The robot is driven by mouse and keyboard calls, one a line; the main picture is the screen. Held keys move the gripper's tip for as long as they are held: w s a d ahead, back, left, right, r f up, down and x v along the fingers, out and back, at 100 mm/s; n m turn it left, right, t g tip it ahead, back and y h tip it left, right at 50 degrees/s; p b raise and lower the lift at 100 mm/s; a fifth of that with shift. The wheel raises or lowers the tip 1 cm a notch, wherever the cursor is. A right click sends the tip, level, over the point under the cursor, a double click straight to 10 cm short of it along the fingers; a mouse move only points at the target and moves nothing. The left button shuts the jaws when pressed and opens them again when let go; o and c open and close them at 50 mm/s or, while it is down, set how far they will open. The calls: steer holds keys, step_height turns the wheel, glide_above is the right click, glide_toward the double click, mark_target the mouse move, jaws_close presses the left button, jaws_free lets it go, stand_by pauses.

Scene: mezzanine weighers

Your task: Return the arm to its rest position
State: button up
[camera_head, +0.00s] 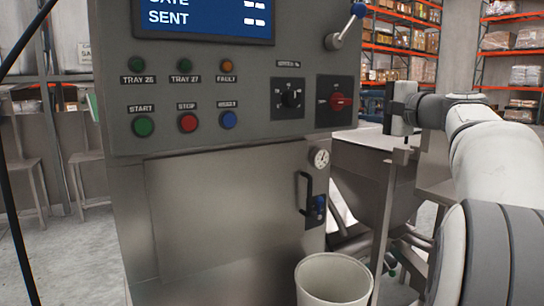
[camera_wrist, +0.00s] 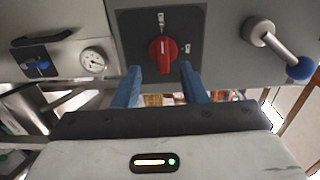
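My arm reaches in from the right in the head view, and my gripper (camera_head: 400,108) is beside the right side of the grey control panel (camera_head: 215,85). In the wrist view my gripper (camera_wrist: 160,72) has its two blue fingers spread apart, with nothing seen held between them. The red rotary switch (camera_wrist: 162,49) shows just beyond the fingertips there. In the head view the red switch (camera_head: 338,102) is left of my gripper, with a visible gap between them.
A lever with a blue knob (camera_head: 357,10) sticks out at the panel's upper right. Below are a gauge (camera_head: 320,157), a black handle (camera_head: 304,192) and a pale bin (camera_head: 333,278). A metal hopper (camera_head: 370,180) stands right of the cabinet. Orange racks (camera_head: 400,45) stand behind.

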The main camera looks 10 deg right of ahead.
steer(key=s+a+f+n+g+p, duration=0.2)
steer(key=a+f+g+p, duration=0.1)
steer(key=a+f, duration=0.15)
steer(key=s+a+f+n+g+h+p, duration=0.1)
steer(key=s+a+f+g+p, duration=0.1)
steer(key=a+f+p, duration=0.3)
steer(key=s+a+f+n+g+p, duration=0.1)
steer(key=s+a+n+g+p, duration=0.15)
steer(key=a, duration=0.45)
steer(key=s+a+f+n+g+h+p, duration=0.2)
steer(key=s+f, duration=0.4)
steer(key=s, duration=0.4)
steer(key=s+a+f+n+g+h+p, duration=0.2)
steer(key=s+f+n+g+p, duration=0.3)
steer(key=s, duration=0.5)
steer(key=shift+s+f+n+h+p, duration=0.15)
steer(key=shift+f+n+h+p, duration=0.45)
steer(key=shift+p, duration=0.55)
steer(key=shift+r, duration=0.1)
